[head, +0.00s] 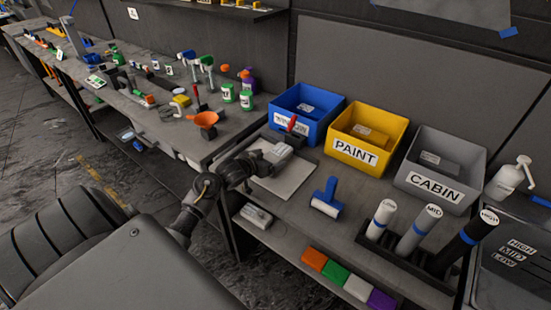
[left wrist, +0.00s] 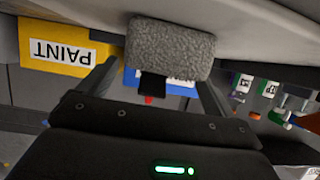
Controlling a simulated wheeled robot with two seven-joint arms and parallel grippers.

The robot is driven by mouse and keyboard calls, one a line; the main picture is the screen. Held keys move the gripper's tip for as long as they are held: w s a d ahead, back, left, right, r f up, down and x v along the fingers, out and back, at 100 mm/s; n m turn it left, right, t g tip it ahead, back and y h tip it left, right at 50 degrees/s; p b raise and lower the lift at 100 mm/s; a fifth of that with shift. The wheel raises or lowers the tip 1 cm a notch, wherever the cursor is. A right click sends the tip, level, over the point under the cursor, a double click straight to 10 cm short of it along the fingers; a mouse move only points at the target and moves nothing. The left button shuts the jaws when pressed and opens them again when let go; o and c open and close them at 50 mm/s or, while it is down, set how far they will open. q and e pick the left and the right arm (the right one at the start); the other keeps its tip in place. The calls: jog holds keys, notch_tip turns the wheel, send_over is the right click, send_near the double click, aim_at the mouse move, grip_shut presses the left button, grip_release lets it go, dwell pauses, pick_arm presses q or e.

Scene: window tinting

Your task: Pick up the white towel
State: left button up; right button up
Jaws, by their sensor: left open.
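A flat, pale, towel-like sheet (head: 289,182) lies on the bench in front of the blue bin. In the left wrist view, a grey textured block (left wrist: 172,46) with a black tab shows just beyond and between the open fingers (left wrist: 158,76), not gripped. My right gripper is not in view.
A blue bin (head: 318,128), yellow PAINT bin (head: 352,158) and grey CABIN bin (head: 425,188) stand along the back. A blue-handled tool (head: 328,203) and labelled tubes (head: 416,235) stand to the right. An orange funnel (head: 205,119) is on the left bench.

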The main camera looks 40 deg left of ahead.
pick_arm(q)
jog(key=shift+x, duration=1.1)
jog(key=shift+s, duration=0.1)
jog(key=c, duration=1.1)
jog(key=shift+r, duration=0.1)
jog(key=shift+c, duration=0.2)
jog(key=shift+r, duration=0.5)
jog(key=s+r, duration=0.1)
jog(key=r, duration=0.1)
jog(key=s+d+r, duration=0.1)
jog(key=r, duration=0.2)
jog(key=s+d+r, duration=0.1)
jog(key=r, duration=0.1)
jog(key=shift+s+d+r+b, duration=0.2)
jog(key=shift+s+b, duration=0.05)
jog(key=shift+b, duration=0.05)
jog(key=s+d+r, duration=0.4)
jog(key=s+d, duration=0.1)
jog(key=s, duration=0.3)
jog(key=shift+s+r+p, duration=0.15)
jog(key=shift+r+p, duration=0.05)
jog(key=shift+p, duration=0.2)
